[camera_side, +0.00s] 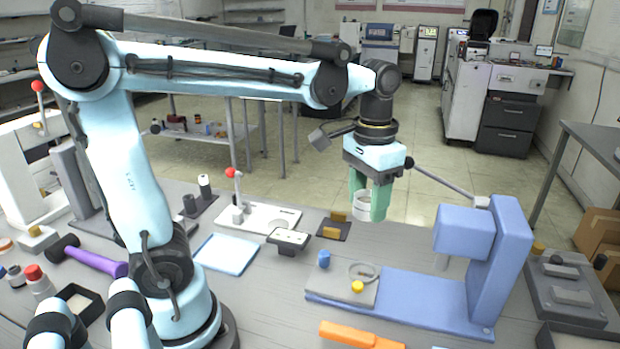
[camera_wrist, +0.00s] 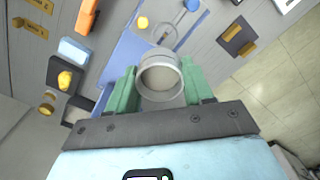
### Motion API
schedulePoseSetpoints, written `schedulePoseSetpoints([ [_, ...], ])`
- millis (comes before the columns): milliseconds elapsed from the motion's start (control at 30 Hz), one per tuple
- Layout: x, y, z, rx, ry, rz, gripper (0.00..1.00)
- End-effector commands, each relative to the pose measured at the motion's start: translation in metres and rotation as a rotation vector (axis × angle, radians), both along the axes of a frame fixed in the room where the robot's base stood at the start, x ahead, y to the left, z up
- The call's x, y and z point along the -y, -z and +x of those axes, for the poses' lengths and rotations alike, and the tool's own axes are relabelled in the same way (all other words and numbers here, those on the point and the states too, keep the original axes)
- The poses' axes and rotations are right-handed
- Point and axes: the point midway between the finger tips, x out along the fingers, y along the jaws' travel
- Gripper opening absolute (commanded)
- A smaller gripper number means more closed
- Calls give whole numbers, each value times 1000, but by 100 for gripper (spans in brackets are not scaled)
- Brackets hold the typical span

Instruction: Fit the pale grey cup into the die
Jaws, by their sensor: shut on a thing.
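My gripper (camera_side: 368,200) has green fingers and is shut on the pale grey cup (camera_side: 362,208). It holds the cup in the air, above and behind the blue stand's base. In the wrist view the cup (camera_wrist: 161,79) sits between the green fingers with its round opening toward the camera. What looks like the die is a grey ring (camera_side: 363,271) on a grey plate (camera_side: 340,289) on the blue base. The ring also shows in the wrist view (camera_wrist: 163,34), partly hidden behind the cup. The cup and ring are apart.
The blue stand's upright and head (camera_side: 495,245) rise to the right of the plate. A blue knob (camera_side: 324,259) and a yellow knob (camera_side: 357,287) stand beside the ring. A dark plate with yellow blocks (camera_side: 333,228) lies to the left. An orange tool (camera_side: 358,335) lies in front.

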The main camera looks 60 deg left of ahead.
Motion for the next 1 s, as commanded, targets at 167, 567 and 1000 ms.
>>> schedulePoseSetpoints([
  [167,5,6,-29,0,-123,0,21],
  [567,15,42,-110,-2,-536,1,21],
  [1000,17,70,-147,-2,-759,1,21],
])
